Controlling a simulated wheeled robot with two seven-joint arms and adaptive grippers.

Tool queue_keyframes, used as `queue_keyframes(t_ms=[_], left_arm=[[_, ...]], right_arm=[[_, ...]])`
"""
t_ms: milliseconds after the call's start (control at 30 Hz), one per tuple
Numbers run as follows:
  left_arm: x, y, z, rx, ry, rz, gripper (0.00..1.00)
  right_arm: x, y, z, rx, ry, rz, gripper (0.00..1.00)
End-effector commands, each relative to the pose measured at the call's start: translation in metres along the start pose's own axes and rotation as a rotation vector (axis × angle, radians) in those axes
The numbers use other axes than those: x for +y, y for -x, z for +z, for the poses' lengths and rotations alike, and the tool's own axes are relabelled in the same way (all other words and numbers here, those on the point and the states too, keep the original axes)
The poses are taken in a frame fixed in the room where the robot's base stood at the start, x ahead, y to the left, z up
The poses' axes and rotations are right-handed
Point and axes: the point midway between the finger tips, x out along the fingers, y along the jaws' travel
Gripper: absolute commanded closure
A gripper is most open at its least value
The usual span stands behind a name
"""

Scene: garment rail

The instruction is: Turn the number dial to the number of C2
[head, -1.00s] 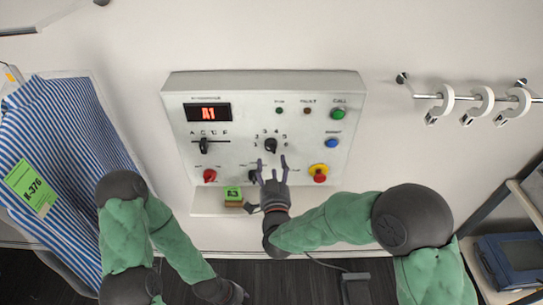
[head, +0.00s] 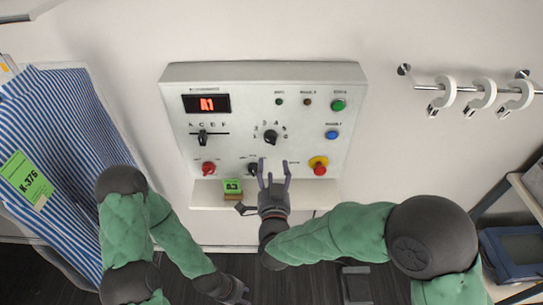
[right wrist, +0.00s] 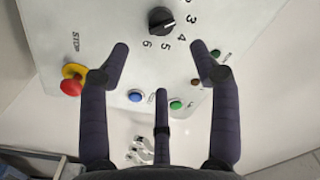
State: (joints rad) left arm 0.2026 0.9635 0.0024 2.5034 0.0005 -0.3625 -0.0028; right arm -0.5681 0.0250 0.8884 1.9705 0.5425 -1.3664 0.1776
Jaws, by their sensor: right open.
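The number dial (head: 270,137) is a black knob ringed by numbers in the middle of the control panel (head: 345,85). In the right wrist view the dial (right wrist: 160,20) is at the top, with a white mark on it; I cannot tell surely which number it points to. The red display (head: 207,104) seems to read A1. The black letter selector (head: 202,138) is left of the dial, below its letters. My right gripper (head: 274,165) is open and empty just below the dial, apart from it; its fingers (right wrist: 160,52) also show. My left gripper (head: 237,291) is low, its jaws unclear.
Red (head: 208,168) and black (head: 253,169) knobs and a red stop button (head: 319,167) surround the lower panel. A small green-labelled block (head: 232,188) sits on the ledge. A tagged striped garment (head: 70,130) hangs left; a rail with white hooks (head: 482,95) is right.

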Motion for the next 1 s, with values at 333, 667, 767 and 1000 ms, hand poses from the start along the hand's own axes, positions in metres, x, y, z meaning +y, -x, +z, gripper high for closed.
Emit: queue_keyframes(t_ms=[333, 667, 767, 1000], left_arm=[[-0.005, -0.015, 0.000, 0.000, 0.000, 0.000, 0.60], [-0.005, -0.015, -0.001, 0.000, 0.000, 0.000, 0.60], [-0.006, -0.016, -0.001, 0.000, 0.000, 0.000, 0.60], [-0.006, -0.016, -0.001, 0.000, 0.000, 0.000, 0.60]], right_arm=[[-0.007, -0.007, -0.001, 0.003, -0.360, 0.043, 0.37], [-0.004, -0.057, 0.000, 0.004, -0.358, 0.045, 0.37], [-0.004, -0.074, 0.000, 0.003, -0.358, 0.044, 0.37], [-0.003, -0.103, 0.000, 0.002, -0.356, 0.042, 0.37]])
